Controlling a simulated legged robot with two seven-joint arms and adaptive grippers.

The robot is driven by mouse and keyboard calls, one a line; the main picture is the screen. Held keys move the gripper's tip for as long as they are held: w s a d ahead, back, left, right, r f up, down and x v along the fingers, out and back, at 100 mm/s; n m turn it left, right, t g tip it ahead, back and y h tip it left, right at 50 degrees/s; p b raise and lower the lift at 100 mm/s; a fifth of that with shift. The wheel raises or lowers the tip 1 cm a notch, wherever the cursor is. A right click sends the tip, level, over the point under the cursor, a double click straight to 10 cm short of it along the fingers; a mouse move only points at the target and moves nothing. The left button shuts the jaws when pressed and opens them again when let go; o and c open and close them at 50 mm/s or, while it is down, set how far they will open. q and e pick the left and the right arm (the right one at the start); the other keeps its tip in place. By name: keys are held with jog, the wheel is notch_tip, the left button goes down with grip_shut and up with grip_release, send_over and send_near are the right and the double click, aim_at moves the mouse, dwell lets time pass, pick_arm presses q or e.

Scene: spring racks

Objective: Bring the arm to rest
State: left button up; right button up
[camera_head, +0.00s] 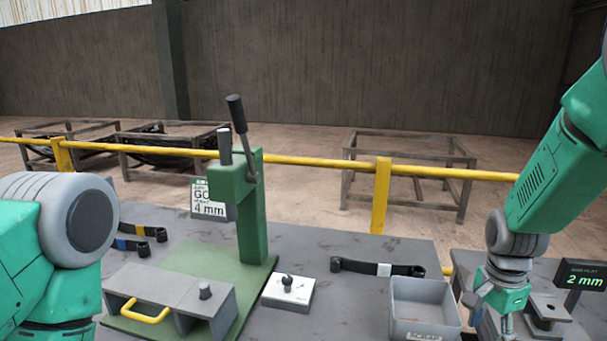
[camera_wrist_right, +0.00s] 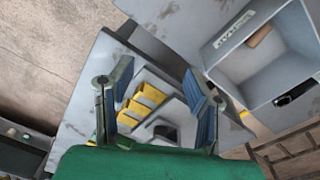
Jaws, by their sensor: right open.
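My right arm (camera_head: 548,175) comes in from the right in the head view, bent down over the right-hand bench. Its gripper (camera_head: 492,318) is beside the grey bin, partly cut off by the lower edge. In the right wrist view the gripper (camera_wrist_right: 157,92) has its two fingers wide apart with nothing held between them. Beyond the fingers are yellow pieces (camera_wrist_right: 146,98) on a grey surface. My left arm (camera_head: 60,240) fills the lower left of the head view; its gripper is out of sight.
A grey bin (camera_head: 425,288) stands left of my right gripper; in the wrist view a dark piece lies in it. A metal fixture (camera_head: 547,312) and a "2 mm" display (camera_head: 583,274) are to its right. A green lever press (camera_head: 252,210), a dark leaf spring (camera_head: 375,267) and a yellow rail (camera_head: 300,161) lie further left.

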jog(key=s+a+f+n, duration=0.1)
jog(key=s+f+n, duration=0.7)
jog(key=s+f, duration=0.9)
jog(key=s+a+f+n, duration=0.1)
jog(key=s+a+n, duration=0.15)
jog(key=s, duration=0.45)
jog(key=s+a+f+n, duration=0.1)
jog(key=s+f+n, duration=0.1)
jog(key=s+n, duration=0.35)
notch_tip(320, 180, down, 13)
jog(key=w+a+t+b, duration=0.1)
jog(key=b, duration=1.2)
jog(key=shift+w+a+r+b, duration=0.15)
jog(key=shift+w+a+b, duration=0.1)
jog(key=shift+b, duration=0.1)
